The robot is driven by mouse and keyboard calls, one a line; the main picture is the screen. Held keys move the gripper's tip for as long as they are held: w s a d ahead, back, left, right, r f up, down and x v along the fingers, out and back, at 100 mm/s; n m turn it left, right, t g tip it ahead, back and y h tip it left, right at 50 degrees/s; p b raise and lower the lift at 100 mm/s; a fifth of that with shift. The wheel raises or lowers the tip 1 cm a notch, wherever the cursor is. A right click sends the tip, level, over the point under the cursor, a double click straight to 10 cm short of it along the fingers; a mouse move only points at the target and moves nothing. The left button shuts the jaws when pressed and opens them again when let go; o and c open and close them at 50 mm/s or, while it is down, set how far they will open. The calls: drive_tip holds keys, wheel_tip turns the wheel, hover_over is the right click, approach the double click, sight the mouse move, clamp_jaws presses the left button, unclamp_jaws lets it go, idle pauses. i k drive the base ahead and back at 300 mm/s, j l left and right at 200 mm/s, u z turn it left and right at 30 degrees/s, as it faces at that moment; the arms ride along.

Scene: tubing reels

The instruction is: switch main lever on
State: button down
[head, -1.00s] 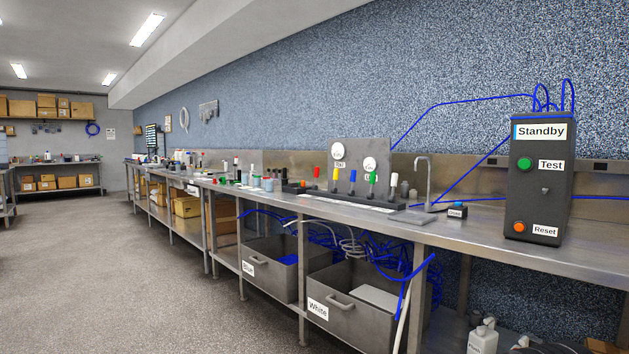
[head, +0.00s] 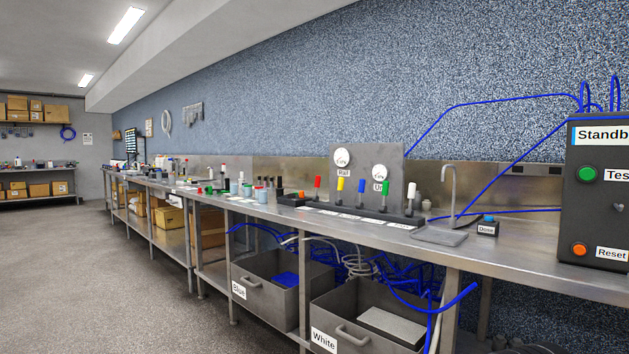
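A row of levers stands on the steel bench by a grey gauge panel (head: 368,170). Their handles are red (head: 317,182), yellow (head: 340,183), blue (head: 361,186), green (head: 384,188) and white (head: 411,190). All look roughly upright. The white labels in front of them (head: 350,217) are too small to read, so I cannot tell which is the main lever. Two round gauges (head: 342,158) are on the panel. My gripper is not in view.
The steel bench (head: 510,255) runs along the right wall. At right stands a dark control box (head: 590,215), its label cut off at "Standb". A tap (head: 450,195) and a Dose button box (head: 487,228) stand between. Bins (head: 262,300) sit below. The floor at left (head: 120,290) is clear.

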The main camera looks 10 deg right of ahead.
sight(316, 198)
drive_tip(key=i+j, duration=0.2)
drive_tip(key=i, duration=0.25)
drive_tip(key=i+j, duration=0.2)
drive_tip(key=i, duration=0.25)
drive_tip(key=i+j, duration=0.2)
drive_tip(key=i, duration=0.2)
drive_tip(key=i+j, duration=0.25)
drive_tip(key=i, duration=0.2)
drive_tip(key=i+j, duration=0.2)
drive_tip(key=i, duration=0.25)
